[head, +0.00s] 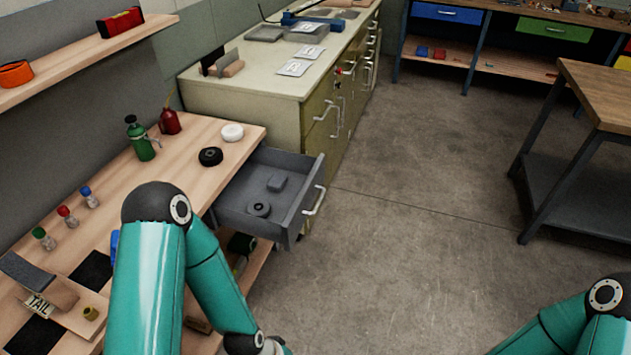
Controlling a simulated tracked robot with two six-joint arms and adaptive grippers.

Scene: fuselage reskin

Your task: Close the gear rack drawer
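A grey drawer (236,212) stands pulled out from under the far end of the wooden bench on the left. Its front panel has a pale bar handle (315,200) facing right. Nothing of mine is seen touching the drawer.
The wooden bench (190,155) holds a green bottle (141,141), a red bottle (169,122), black and white rolls and small vials. An olive cabinet (315,125) stands just behind the drawer. Open concrete floor (410,200) lies to the drawer's right. A wooden-topped table (600,95) stands at right.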

